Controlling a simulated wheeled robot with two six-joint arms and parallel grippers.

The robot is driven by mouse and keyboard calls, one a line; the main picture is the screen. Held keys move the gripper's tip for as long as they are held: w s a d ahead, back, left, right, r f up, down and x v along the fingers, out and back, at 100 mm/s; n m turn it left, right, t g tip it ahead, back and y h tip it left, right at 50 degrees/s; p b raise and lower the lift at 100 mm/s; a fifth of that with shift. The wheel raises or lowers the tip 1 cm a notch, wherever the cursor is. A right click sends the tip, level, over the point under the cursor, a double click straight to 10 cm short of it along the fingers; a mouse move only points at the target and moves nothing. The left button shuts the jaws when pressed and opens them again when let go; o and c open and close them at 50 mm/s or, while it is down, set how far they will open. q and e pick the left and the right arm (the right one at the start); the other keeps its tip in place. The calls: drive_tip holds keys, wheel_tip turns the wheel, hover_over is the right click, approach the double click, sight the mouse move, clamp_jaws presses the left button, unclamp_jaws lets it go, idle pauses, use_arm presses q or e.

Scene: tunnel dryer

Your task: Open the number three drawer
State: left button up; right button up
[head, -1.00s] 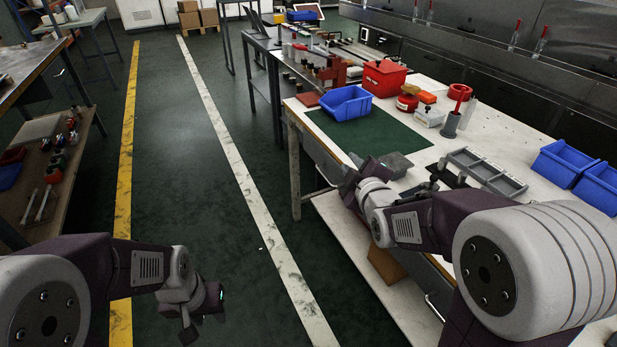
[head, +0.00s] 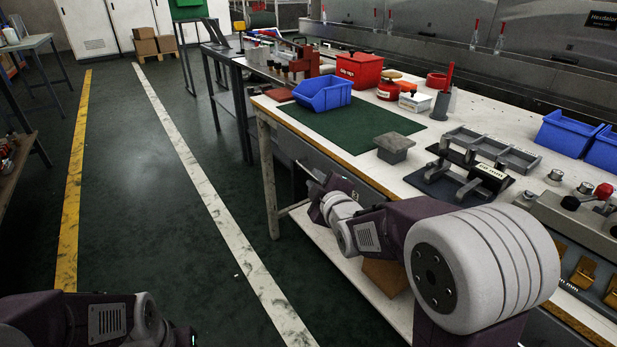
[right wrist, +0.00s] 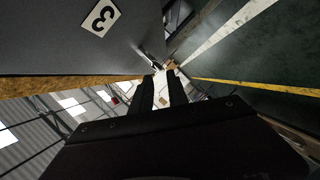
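The number three drawer is a grey front below the bench top. In the right wrist view its front (right wrist: 60,40) fills the upper left, with a white label (right wrist: 101,17) reading 3. My right gripper (head: 312,178) is beside the bench's front side, near the drawer level. In the right wrist view its two dark fingers (right wrist: 160,76) stand apart with a light gap between them. A small dark, shiny part, perhaps the handle (right wrist: 152,62), shows just past the fingertips; contact cannot be told. My left gripper (head: 184,338) is at the bottom edge, mostly cut off.
The bench top carries a green mat (head: 335,128), blue bin (head: 323,94), red box (head: 359,70) and grey block (head: 394,148). A lower shelf (head: 340,248) juts out under the drawers.

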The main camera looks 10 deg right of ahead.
sight(309, 171)
drive_tip(key=b+x, duration=0.1)
drive_tip(key=x, duration=0.2)
drive_tip(key=b+x, duration=0.1)
drive_tip(key=x, duration=0.2)
drive_tip(key=shift+w+f, duration=0.1)
drive_tip(key=shift+f, duration=0.2)
drive_tip(key=shift+w, duration=0.3)
drive_tip(key=shift+r, duration=0.1)
drive_tip(key=shift+c, duration=0.3)
clamp_jaws()
idle(0.3)
